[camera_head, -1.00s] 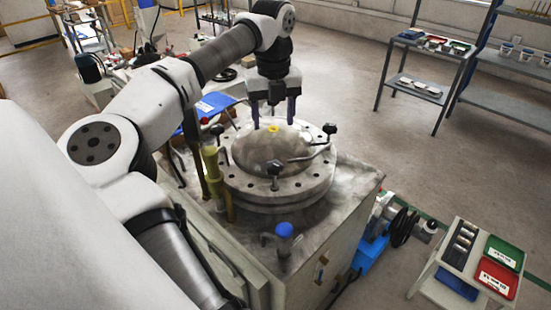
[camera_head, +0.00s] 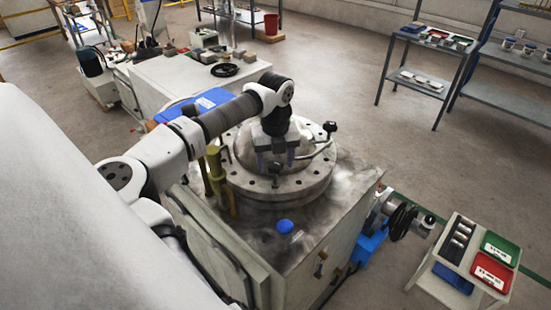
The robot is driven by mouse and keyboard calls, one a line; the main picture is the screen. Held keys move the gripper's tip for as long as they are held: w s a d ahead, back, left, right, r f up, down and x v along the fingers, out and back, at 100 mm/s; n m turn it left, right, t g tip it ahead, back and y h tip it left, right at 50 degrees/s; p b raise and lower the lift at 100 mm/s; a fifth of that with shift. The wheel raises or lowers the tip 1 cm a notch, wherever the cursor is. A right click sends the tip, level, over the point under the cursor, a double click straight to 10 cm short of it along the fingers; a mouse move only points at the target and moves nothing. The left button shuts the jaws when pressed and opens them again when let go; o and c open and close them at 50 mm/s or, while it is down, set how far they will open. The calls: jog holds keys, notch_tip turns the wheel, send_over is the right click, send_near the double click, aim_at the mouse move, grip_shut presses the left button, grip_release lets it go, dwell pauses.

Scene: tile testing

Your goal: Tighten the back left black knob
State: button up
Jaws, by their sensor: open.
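The round metal vessel lid (camera_head: 312,181) lies on top of the grey machine. A black knob (camera_head: 330,127) shows at its back right, and another black knob (camera_head: 275,171) at its front. The back left black knob is hidden behind my arm.
A blue ball handle (camera_head: 284,227) stands on the machine top in front of the lid. Yellow pipework (camera_head: 214,175) rises at the lid's left. A white bench (camera_head: 170,75) with a blue case stands behind.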

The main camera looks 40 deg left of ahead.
jog(key=c, duration=1)
jog(key=shift+m+b, duration=0.3)
jog(key=shift+f+m+b, duration=0.1)
jog(key=shift+m+b, duration=0.6)
jog(key=shift+m, duration=0.2)
jog(key=m+b, duration=0.1)
jog(key=m, duration=0.1)
jog(key=shift+m, duration=0.4)
jog(key=m+b, duration=0.2)
jog(key=m, duration=0.4)
jog(key=shift+r, duration=0.2)
